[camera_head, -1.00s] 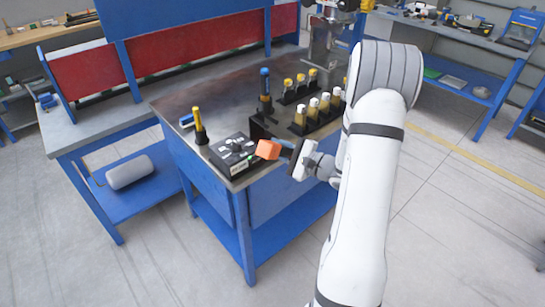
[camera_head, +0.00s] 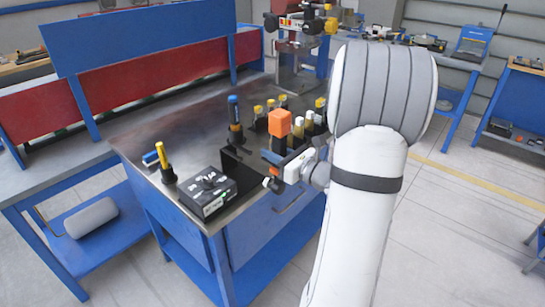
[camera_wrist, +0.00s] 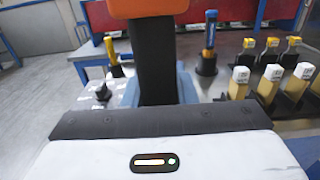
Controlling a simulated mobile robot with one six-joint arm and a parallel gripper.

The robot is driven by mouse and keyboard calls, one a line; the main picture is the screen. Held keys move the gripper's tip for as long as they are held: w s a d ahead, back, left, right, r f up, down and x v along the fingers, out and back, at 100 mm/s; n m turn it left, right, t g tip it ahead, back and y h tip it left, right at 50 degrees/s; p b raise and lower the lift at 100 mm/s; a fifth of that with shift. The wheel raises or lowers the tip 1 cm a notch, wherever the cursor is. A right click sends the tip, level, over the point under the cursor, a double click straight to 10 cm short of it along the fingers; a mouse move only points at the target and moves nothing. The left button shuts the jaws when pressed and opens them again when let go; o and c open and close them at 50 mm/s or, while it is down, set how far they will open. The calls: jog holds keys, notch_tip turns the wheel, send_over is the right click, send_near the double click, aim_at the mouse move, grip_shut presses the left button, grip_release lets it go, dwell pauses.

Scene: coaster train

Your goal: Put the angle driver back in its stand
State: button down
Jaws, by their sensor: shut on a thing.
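The angle driver (camera_head: 278,122) has an orange block at its upper end and a dark grip below. My gripper (camera_head: 286,160) is shut on it and holds it roughly upright at the front right edge of the bench. In the wrist view its dark grip (camera_wrist: 155,60) rises in front of the camera, with the orange end cut off at the top. The fingertips are mostly hidden. A black bracket that looks like the stand (camera_head: 243,172) is on the bench edge just left of the driver, apart from it. The driver's lower end shows only partly.
A black control box (camera_head: 208,192) sits at the bench's front corner. A yellow-handled tool (camera_head: 164,160) and a blue-topped tool (camera_head: 234,112) stand upright in holders. The bench (camera_head: 180,120) is bare at left rear.

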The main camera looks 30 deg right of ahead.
jog(key=x, duration=0.5)
jog(key=shift+w+r, duration=0.15)
jog(key=shift+w, duration=0.05)
jog(key=shift+r, duration=0.1)
jog(key=b+x, duration=0.1)
jog(key=x, duration=0.9)
jog(key=shift+b, duration=0.4)
dwell(3.4)
jog(key=shift+a+b, duration=0.1)
jog(key=shift+b, duration=0.2)
jog(key=shift+f+b, duration=0.75)
jog(key=shift+b, duration=0.05)
dwell(1.3)
